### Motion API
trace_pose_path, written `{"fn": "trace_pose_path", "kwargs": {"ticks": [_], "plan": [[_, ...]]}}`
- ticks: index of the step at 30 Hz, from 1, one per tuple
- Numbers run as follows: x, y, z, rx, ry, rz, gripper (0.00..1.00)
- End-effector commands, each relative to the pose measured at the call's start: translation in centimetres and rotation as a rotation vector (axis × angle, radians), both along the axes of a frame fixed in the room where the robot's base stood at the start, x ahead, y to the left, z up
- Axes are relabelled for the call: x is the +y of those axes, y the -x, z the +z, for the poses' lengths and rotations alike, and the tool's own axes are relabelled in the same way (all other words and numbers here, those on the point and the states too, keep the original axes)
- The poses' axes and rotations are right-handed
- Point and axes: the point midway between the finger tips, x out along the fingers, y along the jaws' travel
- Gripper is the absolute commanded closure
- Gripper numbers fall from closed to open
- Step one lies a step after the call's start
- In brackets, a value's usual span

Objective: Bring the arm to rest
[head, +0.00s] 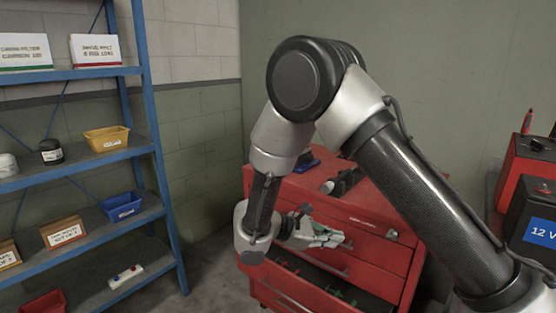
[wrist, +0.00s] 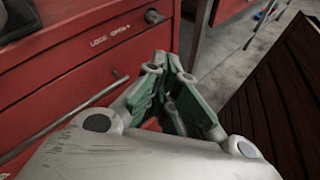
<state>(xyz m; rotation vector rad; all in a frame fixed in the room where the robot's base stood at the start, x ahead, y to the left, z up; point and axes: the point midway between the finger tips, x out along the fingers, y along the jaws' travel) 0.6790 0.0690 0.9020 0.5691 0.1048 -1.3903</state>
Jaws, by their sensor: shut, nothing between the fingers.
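My arm is raised and bent across the middle of the head view, with its elbow high and its forearm hanging down. My gripper (head: 335,240) is in front of the red tool cabinet (head: 375,222), its fingers pointing right in the head view. In the wrist view my gripper (wrist: 174,62) shows its greenish finger pads drawn together at the tips, with nothing seen between them. The cabinet's drawer fronts (wrist: 60,70) fill the left of the wrist view. My arm hides part of the cabinet.
A blue shelf rack (head: 150,140) with bins and boxes stands at the left. A cabinet drawer below my gripper is open, with green items (head: 340,296) inside. Dark things lie on the cabinet top. A red and black box marked 12 V (head: 535,205) is at the right edge.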

Motion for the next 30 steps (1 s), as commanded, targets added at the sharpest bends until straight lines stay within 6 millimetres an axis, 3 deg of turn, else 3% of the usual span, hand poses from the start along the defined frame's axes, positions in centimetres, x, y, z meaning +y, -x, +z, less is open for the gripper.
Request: {"fn": "trace_pose_path", "kwargs": {"ticks": [1,6,15,24,30], "plan": [[-2.1,0.1,2.5,-0.026,-0.069,-0.081,1.0],[-8.7,2.3,8.7,-0.111,-0.302,-0.338,1.0],[-17.5,9.6,16.5,-0.342,-0.728,-0.721,1.0],[-21.4,18.0,20.6,-0.668,-1.137,-0.982,1.0],[-21.8,21.1,21.6,-0.836,-1.307,-1.049,1.0]]}}
